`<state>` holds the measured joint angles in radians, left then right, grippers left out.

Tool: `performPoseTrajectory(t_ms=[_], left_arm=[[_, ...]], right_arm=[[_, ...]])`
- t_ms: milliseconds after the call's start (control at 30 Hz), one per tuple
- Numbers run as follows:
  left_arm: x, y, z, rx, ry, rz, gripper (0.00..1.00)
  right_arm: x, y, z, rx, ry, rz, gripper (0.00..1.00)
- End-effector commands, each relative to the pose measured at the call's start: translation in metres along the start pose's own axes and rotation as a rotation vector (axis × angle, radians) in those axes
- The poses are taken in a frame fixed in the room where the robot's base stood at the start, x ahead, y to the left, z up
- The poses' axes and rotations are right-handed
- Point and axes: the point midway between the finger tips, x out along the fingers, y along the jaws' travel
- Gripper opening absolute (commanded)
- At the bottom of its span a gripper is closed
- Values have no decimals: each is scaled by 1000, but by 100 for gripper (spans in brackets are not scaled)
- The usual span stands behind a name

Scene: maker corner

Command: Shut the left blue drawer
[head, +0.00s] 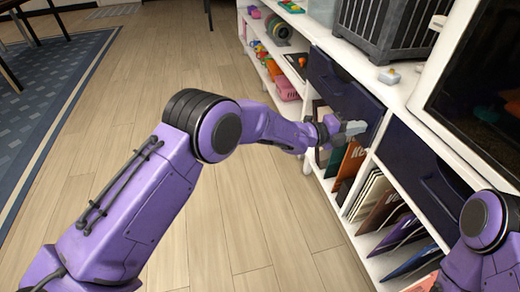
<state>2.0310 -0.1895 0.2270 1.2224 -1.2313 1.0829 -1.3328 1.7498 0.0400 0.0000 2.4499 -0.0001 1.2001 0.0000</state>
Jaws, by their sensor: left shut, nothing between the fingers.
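The left blue drawer (338,88) is a dark navy front set in the white shelf unit, right of centre in the head view. My left gripper (354,128) is shut and empty at the lower right part of this drawer's front. Its fingers overlap the front in the picture; I cannot tell whether they touch it. The gripper and wrist hide part of the drawer's lower edge. How far the drawer stands out is hard to tell. My right gripper is out of the picture; only part of my right arm shows at the lower right.
A second dark blue drawer (425,172) is to the right in the white shelf unit (402,100). Records and folders (380,205) stand below. A grey crate (385,28) and a dark screen (490,90) are on top. The wooden floor (255,215) in front is clear.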

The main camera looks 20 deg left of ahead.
Motion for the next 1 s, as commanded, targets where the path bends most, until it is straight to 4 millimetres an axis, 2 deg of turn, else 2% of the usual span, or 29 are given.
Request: performPoseTrajectory(t_ms=[33, 200, 400, 1000], left_arm=[[6, 4, -3, 4, 3, 0, 0], [20, 2, -6, 1, 1, 0, 0], [28, -1, -9, 1, 2, -2, 0], [31, -6, -14, -1, 13, -11, 0]], right_arm=[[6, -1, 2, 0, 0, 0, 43], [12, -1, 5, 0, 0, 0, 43], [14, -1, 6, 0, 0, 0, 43], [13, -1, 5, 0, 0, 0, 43]])
